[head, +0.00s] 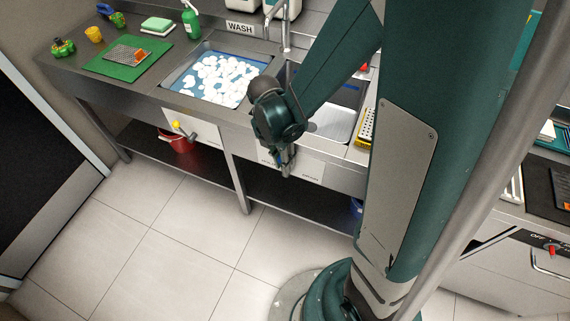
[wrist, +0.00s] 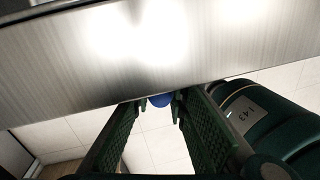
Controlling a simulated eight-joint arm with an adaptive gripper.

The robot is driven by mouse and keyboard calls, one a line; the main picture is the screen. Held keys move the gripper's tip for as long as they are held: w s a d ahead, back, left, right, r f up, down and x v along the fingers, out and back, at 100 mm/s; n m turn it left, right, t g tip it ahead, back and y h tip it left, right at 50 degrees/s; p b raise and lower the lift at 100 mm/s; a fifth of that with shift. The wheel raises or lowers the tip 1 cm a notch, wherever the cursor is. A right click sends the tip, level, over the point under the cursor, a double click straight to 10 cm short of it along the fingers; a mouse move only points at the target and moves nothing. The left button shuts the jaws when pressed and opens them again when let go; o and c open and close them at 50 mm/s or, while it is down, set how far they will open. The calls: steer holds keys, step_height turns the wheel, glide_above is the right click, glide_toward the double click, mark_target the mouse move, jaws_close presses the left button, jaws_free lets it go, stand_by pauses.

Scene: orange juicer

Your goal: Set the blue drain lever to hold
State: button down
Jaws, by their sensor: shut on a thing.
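The blue drain lever shows as a round blue knob (wrist: 160,99) in the wrist view, just below the steel counter front. My gripper (wrist: 160,105) has its two green ridged fingers on either side of the knob, shut on it. In the head view my gripper (head: 284,162) is at a pale label panel (head: 311,170) on the counter front, below the right basin. My wrist and fingers hide most of the lever there. The panel's print is too small to read, so the lever's setting cannot be told.
A yellow lever (head: 176,124) is on another panel to the left. The left basin (head: 185,83) holds blue water and white foam under the WASH sign (head: 240,28). A red bucket (head: 180,145) stands on the lower shelf. The floor in front is clear.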

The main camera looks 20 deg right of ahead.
steer(key=shift+w+a+f+g+h+b, duration=0.25)
steer(key=shift+w+a+g+h+b, duration=0.3)
steer(key=shift+g+h+b, duration=0.35)
steer(key=c, duration=2.2)
jaws_free()
steer(key=shift+r, duration=0.2)
steer(key=v, duration=1.1)
steer(key=shift+a+r, duration=0.15)
steer(key=shift+r, duration=0.15)
steer(key=shift+w, duration=0.1)
